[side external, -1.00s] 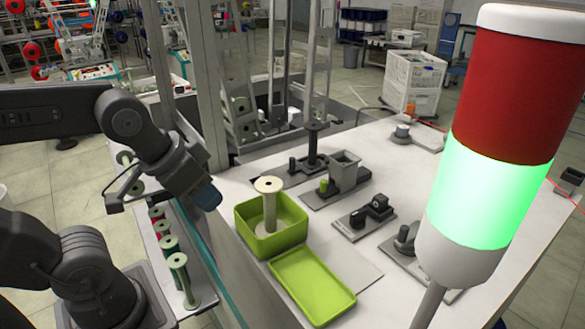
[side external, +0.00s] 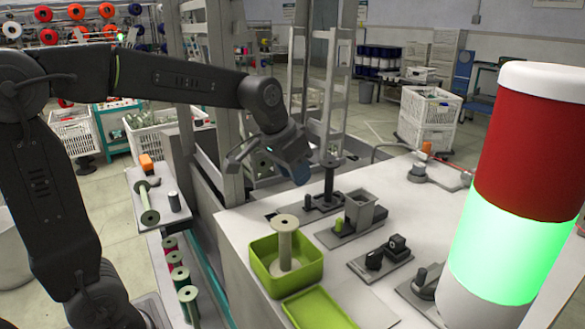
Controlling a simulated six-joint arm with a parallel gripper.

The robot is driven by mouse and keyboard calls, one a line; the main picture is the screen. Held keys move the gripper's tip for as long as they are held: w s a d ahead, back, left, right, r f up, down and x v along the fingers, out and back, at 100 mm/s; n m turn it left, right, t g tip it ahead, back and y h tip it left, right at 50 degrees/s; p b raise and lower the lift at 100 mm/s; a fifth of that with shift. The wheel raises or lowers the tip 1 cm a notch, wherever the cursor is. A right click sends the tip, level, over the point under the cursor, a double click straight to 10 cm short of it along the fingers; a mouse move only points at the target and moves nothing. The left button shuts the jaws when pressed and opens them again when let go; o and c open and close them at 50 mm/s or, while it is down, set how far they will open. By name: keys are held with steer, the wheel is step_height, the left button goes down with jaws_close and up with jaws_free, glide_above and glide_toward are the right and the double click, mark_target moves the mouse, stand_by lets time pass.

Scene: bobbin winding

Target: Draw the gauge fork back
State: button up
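My gripper (side external: 296,166) is above the far left part of the white bench, just left of a dark upright spindle (side external: 329,182) on a flat base. Its blue-grey end points down and is apart from the bench fixtures as far as I can see. Its fingers are too small and dark to tell open from shut. I cannot single out the gauge fork with certainty. A small black fixture (side external: 397,243) on a grey plate and a grey hopper-like block (side external: 360,210) with a yellow-green knob (side external: 339,224) stand nearer the camera.
A green box (side external: 262,272) holds a pale spool (side external: 285,240); a green tray (side external: 322,310) lies before it. A red-and-green signal light (side external: 514,180) blocks the right side. Several spools stand on the left ledge. Metal uprights (side external: 318,75) rise behind my gripper.

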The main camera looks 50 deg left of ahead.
mark_target(306, 197)
steer(key=shift+x, duration=3.6)
steer(key=shift+c, duration=0.5)
steer(key=c, duration=0.4)
steer(key=shift+s, duration=0.1)
